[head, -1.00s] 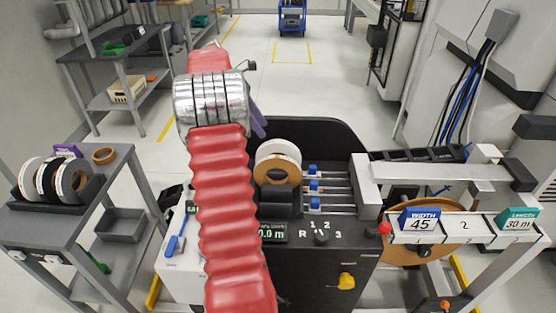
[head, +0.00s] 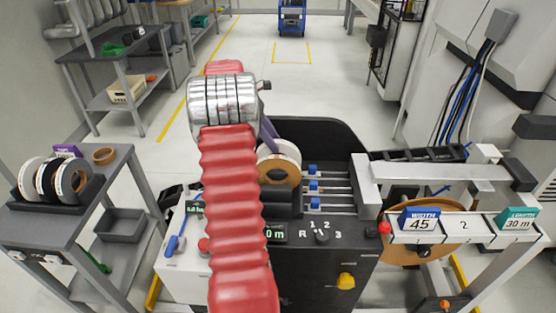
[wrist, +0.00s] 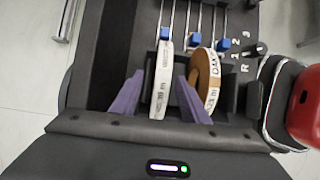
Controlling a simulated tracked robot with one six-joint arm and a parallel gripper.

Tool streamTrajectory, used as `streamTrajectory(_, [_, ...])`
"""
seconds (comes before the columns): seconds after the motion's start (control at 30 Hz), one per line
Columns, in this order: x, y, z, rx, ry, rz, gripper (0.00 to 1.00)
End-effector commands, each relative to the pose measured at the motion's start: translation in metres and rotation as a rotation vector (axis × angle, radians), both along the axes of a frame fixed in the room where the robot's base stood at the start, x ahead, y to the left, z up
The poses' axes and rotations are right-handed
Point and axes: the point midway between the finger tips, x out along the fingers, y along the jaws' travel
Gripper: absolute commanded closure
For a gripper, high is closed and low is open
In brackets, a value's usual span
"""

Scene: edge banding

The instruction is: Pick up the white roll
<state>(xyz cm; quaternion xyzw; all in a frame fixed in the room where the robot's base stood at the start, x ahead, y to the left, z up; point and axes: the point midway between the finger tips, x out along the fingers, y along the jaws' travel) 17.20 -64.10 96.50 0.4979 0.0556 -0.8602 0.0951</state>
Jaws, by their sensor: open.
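The white roll (wrist: 161,82) stands on edge in the black machine's holder, beside a brown roll (wrist: 206,76) to its right in the wrist view. In the head view the white roll (head: 287,150) shows behind the brown roll (head: 280,172), its left part hidden by my arm. My gripper (wrist: 159,76) is open, with one purple finger on each side of the white roll. A gap shows on the left; the right finger sits close, between the two rolls. In the head view only a bit of a purple finger shows.
The black machine (head: 330,262) has blue-capped rods (head: 313,186) right of the rolls. A grey cart (head: 120,168) on the left carries more rolls (head: 52,178). A rail on the right bears the WIDTH 45 sign (head: 420,220).

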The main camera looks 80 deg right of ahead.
Motion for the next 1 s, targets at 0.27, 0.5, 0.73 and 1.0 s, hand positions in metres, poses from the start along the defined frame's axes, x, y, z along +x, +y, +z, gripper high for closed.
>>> streamTrajectory(0.27, [-0.009, -0.002, -0.016, -0.001, 0.0, 0.0, 0.59])
streamTrajectory(0.5, [-0.009, -0.002, -0.016, -0.001, 0.0, 0.0, 0.59])
streamTrajectory(0.73, [-0.02, -0.002, -0.031, 0.001, 0.0, 0.0, 0.59])
streamTrajectory(1.0, [-0.036, -0.004, -0.058, 0.001, 0.0, 0.0, 0.59])
